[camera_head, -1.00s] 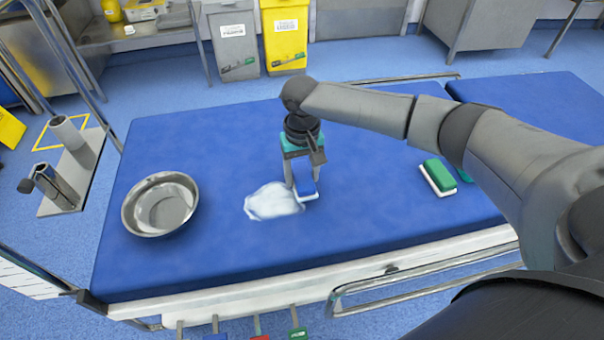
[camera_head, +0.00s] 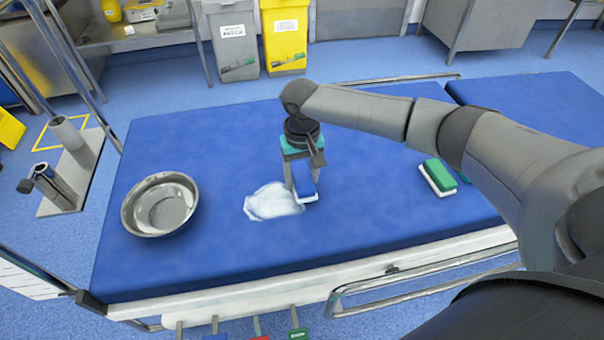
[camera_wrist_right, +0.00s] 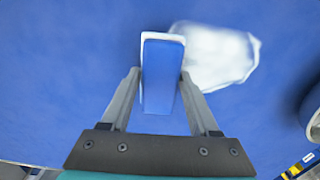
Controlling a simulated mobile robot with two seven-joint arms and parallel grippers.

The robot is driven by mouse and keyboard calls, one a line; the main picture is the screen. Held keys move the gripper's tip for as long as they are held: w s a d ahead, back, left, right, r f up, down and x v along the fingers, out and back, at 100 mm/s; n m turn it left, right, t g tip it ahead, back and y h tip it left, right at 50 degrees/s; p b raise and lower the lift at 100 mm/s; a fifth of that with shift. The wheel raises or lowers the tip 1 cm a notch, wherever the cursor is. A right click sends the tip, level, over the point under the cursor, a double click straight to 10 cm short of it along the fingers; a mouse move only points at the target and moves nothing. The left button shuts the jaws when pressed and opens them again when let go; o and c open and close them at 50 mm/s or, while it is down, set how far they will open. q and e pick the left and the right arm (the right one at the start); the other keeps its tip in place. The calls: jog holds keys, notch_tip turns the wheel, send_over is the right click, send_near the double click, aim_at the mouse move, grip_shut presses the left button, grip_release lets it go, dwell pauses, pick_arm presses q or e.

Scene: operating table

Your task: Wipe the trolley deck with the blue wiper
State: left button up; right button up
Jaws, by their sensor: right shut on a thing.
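The blue wiper (camera_head: 305,186) has a blue body and a white edge underneath. My right gripper (camera_head: 303,177) is shut on it and holds it low at the blue deck (camera_head: 230,145); I cannot tell whether it touches. In the right wrist view the wiper (camera_wrist_right: 161,75) stands between the two fingers of the gripper (camera_wrist_right: 160,90). A white patch (camera_head: 272,201) lies on the deck just left of the wiper. It also shows in the wrist view (camera_wrist_right: 218,55), right beside the wiper. My left gripper is not in view.
A round metal bowl (camera_head: 160,204) sits on the deck at the left. A green block with a white base (camera_head: 438,177) lies at the right, partly near my right arm, with another green item behind the arm. A metal rail (camera_head: 420,286) runs along the front edge.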

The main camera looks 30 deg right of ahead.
jog(key=shift+f, duration=0.7)
